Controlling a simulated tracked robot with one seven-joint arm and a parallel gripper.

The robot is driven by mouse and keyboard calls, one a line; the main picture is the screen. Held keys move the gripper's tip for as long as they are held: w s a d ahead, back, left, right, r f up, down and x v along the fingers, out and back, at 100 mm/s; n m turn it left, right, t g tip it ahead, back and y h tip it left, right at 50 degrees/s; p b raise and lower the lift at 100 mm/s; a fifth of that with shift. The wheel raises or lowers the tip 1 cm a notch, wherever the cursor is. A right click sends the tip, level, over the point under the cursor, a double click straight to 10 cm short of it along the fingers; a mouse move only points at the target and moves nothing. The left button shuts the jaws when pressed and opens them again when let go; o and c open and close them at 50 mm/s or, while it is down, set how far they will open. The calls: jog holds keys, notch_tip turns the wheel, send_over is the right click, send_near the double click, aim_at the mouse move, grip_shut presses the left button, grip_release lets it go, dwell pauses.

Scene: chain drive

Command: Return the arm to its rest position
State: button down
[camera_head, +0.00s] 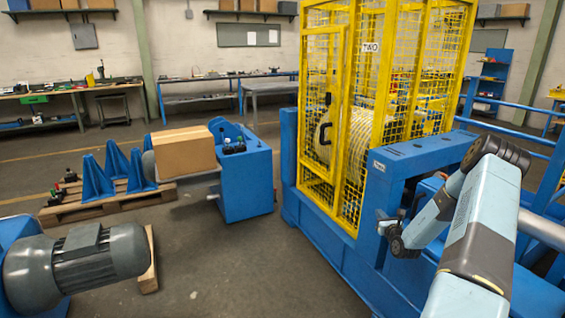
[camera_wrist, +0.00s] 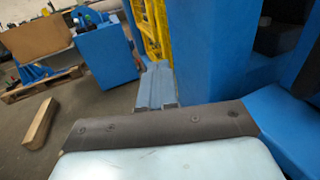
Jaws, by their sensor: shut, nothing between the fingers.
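My arm (camera_head: 482,225) rises at the right of the head view, bends at a dark elbow joint, and its light blue forearm slopes down to the left. My gripper (camera_head: 383,217) is at its lower end, close in front of the blue machine frame (camera_head: 425,153); the head view does not show whether they touch. In the wrist view, the two grey fingers of my gripper (camera_wrist: 157,68) lie side by side, shut with nothing between them.
A yellow mesh cage (camera_head: 325,120) stands on the blue frame. Left of it are a blue cabinet (camera_head: 245,185), a cardboard box (camera_head: 184,152), a pallet (camera_head: 105,204) with blue brackets, and a grey motor (camera_head: 75,265). The floor (camera_head: 235,265) between motor and frame is clear.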

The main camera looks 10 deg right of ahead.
jog(key=w+a+r+n+y, duration=0.1)
jog(key=a+r+n+y, duration=0.55)
jog(key=a+r, duration=0.4)
jog(key=s+a+r+n+g+y, duration=0.3)
jog(key=s+a+r+n+g, duration=0.4)
jog(key=a+r, duration=0.35)
jog(key=s+a+r+n+g+y, duration=0.35)
jog(key=s+a+r+n, duration=0.25)
jog(key=a+r+n, duration=0.4)
jog(key=s+a+r+n+g+h, duration=0.2)
jog(key=s+a+r+n+h, duration=0.1)
jog(key=s, duration=0.6)
jog(key=s+a+r+n+g+h, duration=0.2)
jog(key=s+a+n+g, duration=0.15)
jog(key=s, duration=0.45)
jog(key=s+d+r+n+t+h, duration=0.2)
jog(key=s+d+n+h, duration=0.1)
jog(key=s, duration=0.6)
jog(key=s+d+r+n+t+h, duration=0.1)
jog(key=s+d+r+n+h, duration=0.2)
jog(key=s, duration=0.5)
jog(key=shift+s+d+t+h, duration=0.15)
jog(key=shift+s+t+h, duration=0.25)
jog(key=shift+h, duration=0.3)
jog(key=shift+d, duration=0.1)
